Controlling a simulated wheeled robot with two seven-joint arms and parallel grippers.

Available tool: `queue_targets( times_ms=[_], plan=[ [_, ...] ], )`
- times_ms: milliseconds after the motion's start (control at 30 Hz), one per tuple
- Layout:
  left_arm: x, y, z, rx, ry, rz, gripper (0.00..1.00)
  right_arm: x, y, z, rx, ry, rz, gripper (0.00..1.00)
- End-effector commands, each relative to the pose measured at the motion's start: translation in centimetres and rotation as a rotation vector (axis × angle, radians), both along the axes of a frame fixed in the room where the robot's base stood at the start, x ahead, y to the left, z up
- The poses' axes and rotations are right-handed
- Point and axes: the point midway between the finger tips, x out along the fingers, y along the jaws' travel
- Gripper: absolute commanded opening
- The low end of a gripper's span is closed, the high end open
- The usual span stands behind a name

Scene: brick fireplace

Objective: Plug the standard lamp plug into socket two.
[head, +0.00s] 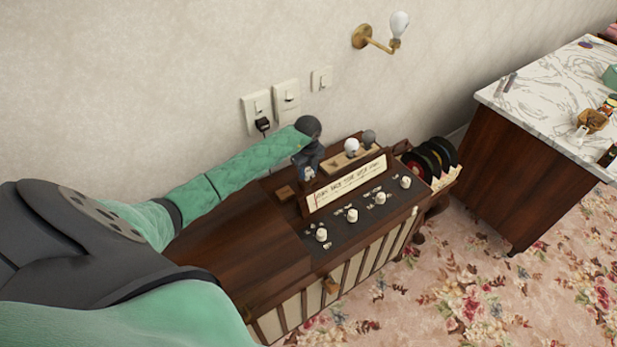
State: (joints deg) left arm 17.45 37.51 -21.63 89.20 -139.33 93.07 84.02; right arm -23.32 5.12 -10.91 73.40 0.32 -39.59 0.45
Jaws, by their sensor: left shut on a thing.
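Two white socket plates are on the wall above the cabinet. The left socket plate (250,102) has a black plug (262,125) in its lower part. The right socket plate (287,88) shows no plug. My left gripper (307,176) points down over the back of the wooden cabinet, below and right of the sockets. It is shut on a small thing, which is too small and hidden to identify. I cannot tell which socket is two, or whose plug the black one is. My right gripper is out of view.
The cabinet (226,246) carries a sign (346,184), several white knobs and a wooden holder with bulbs (352,147). Records (428,162) stand at its right. A wall switch (321,79) and a brass lamp (372,40) are higher up. A marble-topped counter (545,88) stands right.

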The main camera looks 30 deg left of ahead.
Motion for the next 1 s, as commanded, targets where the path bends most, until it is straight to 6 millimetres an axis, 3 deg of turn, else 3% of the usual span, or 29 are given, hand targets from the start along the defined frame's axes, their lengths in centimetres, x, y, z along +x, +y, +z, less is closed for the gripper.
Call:
queue_targets(
  times_ms=[1000],
  plan=[
    [0.0,0.0,3.4,0.0,0.0,0.0,0.0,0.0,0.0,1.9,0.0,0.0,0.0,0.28]
  ],
)
